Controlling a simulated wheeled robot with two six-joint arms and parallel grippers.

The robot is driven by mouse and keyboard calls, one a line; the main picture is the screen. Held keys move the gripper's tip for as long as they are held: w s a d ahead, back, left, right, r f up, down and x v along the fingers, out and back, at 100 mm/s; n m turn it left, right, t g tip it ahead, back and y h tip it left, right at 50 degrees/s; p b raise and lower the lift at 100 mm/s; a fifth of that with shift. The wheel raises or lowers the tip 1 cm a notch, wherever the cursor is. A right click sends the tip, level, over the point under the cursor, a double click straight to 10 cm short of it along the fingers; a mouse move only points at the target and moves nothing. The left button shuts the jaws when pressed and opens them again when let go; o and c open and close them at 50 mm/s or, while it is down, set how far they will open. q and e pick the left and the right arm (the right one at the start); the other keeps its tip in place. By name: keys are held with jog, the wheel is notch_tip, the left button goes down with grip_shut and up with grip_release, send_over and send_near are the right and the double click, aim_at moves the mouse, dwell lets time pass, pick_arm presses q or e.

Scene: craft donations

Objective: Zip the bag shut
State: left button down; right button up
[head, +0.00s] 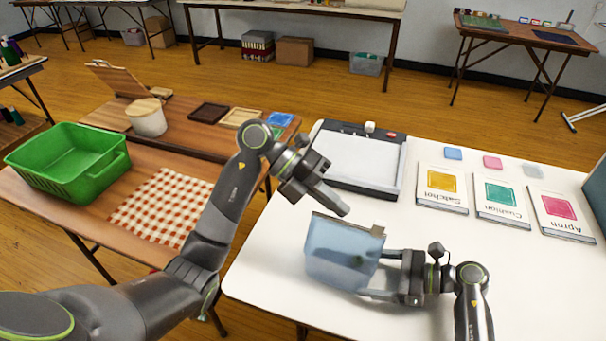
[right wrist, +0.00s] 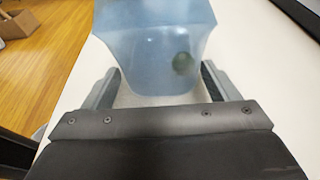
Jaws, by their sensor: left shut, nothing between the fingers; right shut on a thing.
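The bag (head: 340,262) is translucent blue and stands upright near the white table's front left, with a dark green round thing showing through its wall. A small pale block, which looks like the zip's slider (head: 378,227), is at the right end of its top edge. My left gripper (head: 343,209) is shut and empty, just above the bag's top edge; whether it touches is unclear. My right gripper (head: 378,274) is shut on the bag's lower right side. In the right wrist view the bag (right wrist: 155,45) sits between the fingers, its zip edge out of view.
A paper trimmer (head: 362,165) lies behind the bag. Booklets marked Satchel (head: 443,190), Cushion (head: 502,202) and Apron (head: 560,215) lie at the right. A green basket (head: 65,160) and checked cloth (head: 160,205) are on the wooden table. White table space right of my right gripper is clear.

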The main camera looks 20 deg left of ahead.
pick_arm(q)
jog(key=v, duration=2.1)
jog(key=shift+d+r, duration=0.15)
pick_arm(e)
jog(key=o, duration=0.7)
pick_arm(q)
jog(key=shift+w, duration=0.1)
pick_arm(e)
jog(key=b+v, duration=0.3)
jog(key=v, duration=1.3)
jog(key=shift+d, duration=0.15)
pick_arm(q)
jog(key=shift+f, duration=1.6)
pick_arm(e)
jog(key=shift+d+r, duration=0.2)
jog(key=shift+d, duration=0.3)
